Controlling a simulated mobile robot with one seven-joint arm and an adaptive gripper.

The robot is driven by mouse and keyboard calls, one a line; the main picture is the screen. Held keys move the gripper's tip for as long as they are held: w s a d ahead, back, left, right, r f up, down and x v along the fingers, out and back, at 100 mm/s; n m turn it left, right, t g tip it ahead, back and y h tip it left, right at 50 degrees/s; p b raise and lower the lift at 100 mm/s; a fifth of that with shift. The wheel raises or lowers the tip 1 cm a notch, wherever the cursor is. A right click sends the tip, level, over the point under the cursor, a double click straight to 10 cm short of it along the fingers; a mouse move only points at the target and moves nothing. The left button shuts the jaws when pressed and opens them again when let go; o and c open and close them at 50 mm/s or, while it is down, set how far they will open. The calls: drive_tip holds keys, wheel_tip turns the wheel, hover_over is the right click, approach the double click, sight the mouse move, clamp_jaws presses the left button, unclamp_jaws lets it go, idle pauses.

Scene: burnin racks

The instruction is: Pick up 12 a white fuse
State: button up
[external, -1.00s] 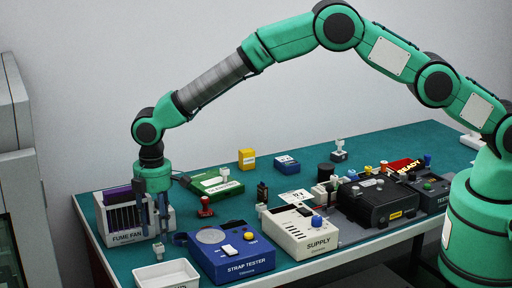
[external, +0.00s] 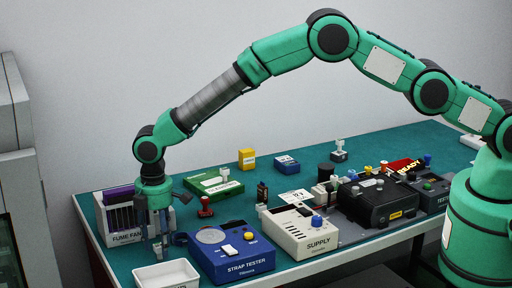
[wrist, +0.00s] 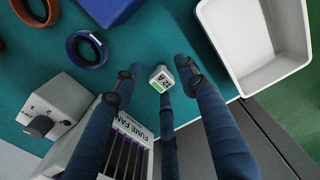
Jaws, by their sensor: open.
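A small white fuse (wrist: 158,74) with a green-edged label that appears to read 12 A stands on the teal table in the wrist view. In the external view the white fuse (external: 157,252) is small, at the table's front left. My gripper (wrist: 160,88) is open above it, with blue fingers on the left and right of the fuse and another below it in the picture. The fuse is not gripped. In the external view my gripper (external: 156,236) points down beside the fume fan box, its fingertips just above the fuse.
The white fume fan box (external: 122,240) is close to the left of my gripper. An empty white tray (external: 166,276) is in front. A blue strap tester (external: 232,262) is to the right. A dark blue ring (wrist: 86,50) lies near the fuse.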

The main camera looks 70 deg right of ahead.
drive_tip(key=shift+f, duration=1.2)
clamp_jaws()
